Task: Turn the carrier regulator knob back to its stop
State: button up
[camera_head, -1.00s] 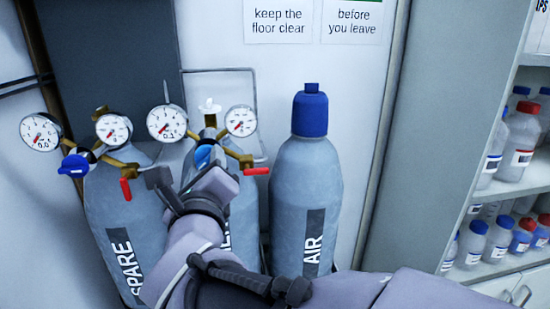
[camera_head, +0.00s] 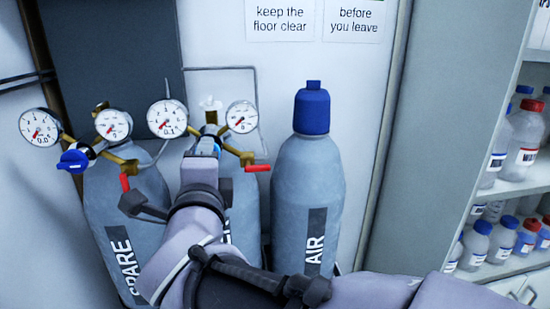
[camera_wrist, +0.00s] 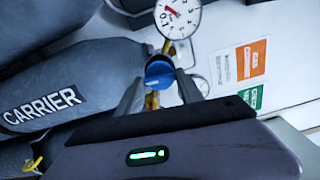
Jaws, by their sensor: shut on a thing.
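The carrier regulator's blue knob (camera_wrist: 159,74) sits between my gripper's two fingers in the wrist view. My gripper (camera_head: 205,146) is shut on the knob; in the head view the gripper and wrist largely cover it. The regulator's left gauge (camera_head: 167,118) has its needle low, with a small reading that looks like 0.1. Its right gauge (camera_head: 241,117) is beside it. The carrier cylinder (camera_wrist: 60,90) shows its CARRIER label in the wrist view; in the head view my arm hides most of it.
To the left is the SPARE cylinder (camera_head: 112,195) with its own blue knob (camera_head: 75,161) and gauges. The AIR cylinder (camera_head: 307,185) stands close on the right. A red lever (camera_head: 257,168) sticks out right of my gripper. Shelves of bottles (camera_head: 524,135) stand far right.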

jog(key=shift+n+p, duration=3.4)
jog(key=shift+n, duration=6.1)
jog(key=o, duration=1.4)
jog(key=v, duration=1.7)
jog(key=shift+s, duration=0.2)
